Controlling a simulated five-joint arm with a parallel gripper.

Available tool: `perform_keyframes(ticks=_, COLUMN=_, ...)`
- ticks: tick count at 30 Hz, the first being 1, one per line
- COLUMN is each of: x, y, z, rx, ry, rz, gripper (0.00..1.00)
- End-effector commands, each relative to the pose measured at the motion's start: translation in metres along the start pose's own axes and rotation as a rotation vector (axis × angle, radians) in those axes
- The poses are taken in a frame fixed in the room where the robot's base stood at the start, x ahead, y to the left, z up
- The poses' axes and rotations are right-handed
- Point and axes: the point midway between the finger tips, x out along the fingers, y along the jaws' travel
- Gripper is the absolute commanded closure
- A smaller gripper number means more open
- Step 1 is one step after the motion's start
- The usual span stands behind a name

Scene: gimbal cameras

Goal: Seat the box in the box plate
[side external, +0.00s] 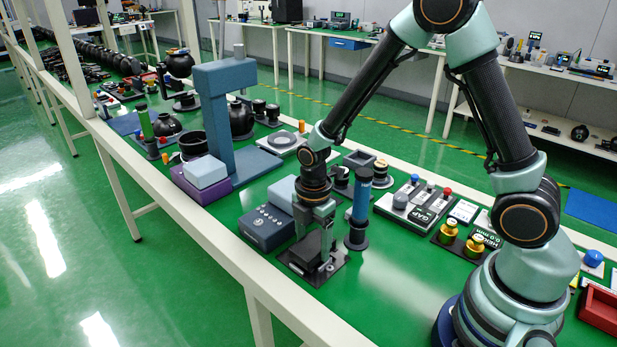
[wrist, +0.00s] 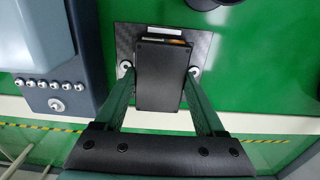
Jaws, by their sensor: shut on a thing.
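The box (side external: 307,246) is black and stands between the fingers of my gripper (side external: 318,248), low over the box plate. In the wrist view the box (wrist: 162,80) is a dark block with an orange and white strip at its far end. My gripper (wrist: 161,72) is shut on it, one finger on each side. The box plate (side external: 333,270) is a dark flat plate on the green bench. In the wrist view the box plate (wrist: 203,45) has a woven pattern and shows around the box's far end. The box hides its middle, so I cannot tell whether the box touches it.
A blue-grey unit with buttons (side external: 266,228) stands close on the left. A blue cylinder on a dark base (side external: 361,200) stands close on the right. A blue-grey press-like stand (side external: 225,110) rises behind. Green bench surface is clear right of the plate.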

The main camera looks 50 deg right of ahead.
Motion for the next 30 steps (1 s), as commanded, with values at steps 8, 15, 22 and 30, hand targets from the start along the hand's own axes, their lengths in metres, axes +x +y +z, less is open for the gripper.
perform_keyframes(ticks=8, x=0.006, y=0.001, z=0.0, rx=0.0, ry=0.0, rz=0.001, gripper=0.92)
perform_keyframes(ticks=15, x=0.007, y=0.001, z=0.0, rx=0.0, ry=0.0, rz=0.002, gripper=0.92)
perform_keyframes(ticks=22, x=0.001, y=0.001, z=0.0, rx=0.0, ry=0.0, rz=0.002, gripper=0.92)
perform_keyframes(ticks=30, x=-0.002, y=0.0, z=0.0, rx=0.0, ry=0.0, rz=0.001, gripper=0.92)
